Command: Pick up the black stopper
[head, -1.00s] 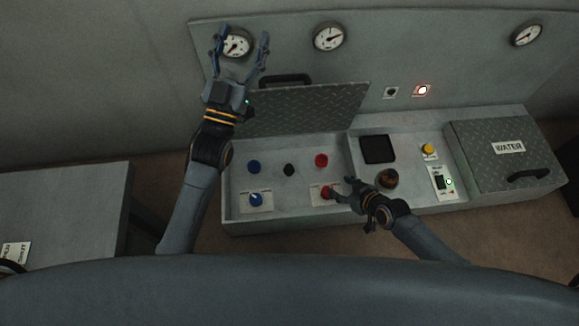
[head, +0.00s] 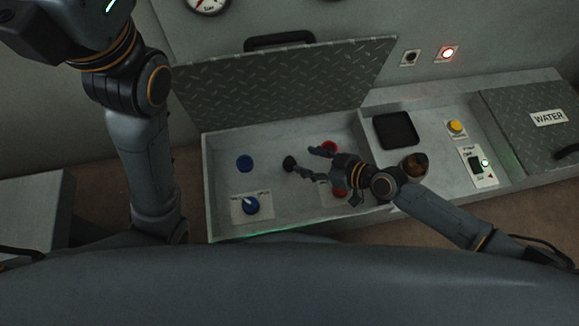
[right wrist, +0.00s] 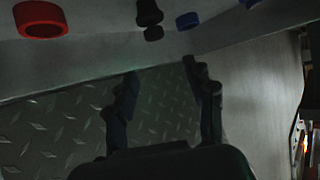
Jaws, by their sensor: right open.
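The black stopper (head: 289,163) stands in the left compartment of the open box, between a blue cap and a red ring. In the right wrist view the black stopper (right wrist: 149,14) is at the top edge, partly cut off, beyond the fingertips. My right gripper (head: 308,161) is open and empty, just right of the stopper. In the right wrist view its fingers (right wrist: 163,75) are spread with nothing between them. I cannot tell whether a finger touches the stopper. My left gripper (head: 85,25) is at the upper left, its fingers cut off by the frame.
The blue cap (head: 244,162), a blue knob (head: 251,205) and the red ring (head: 330,146) sit near the stopper. A raised tread-plate lid (head: 285,80) stands behind.

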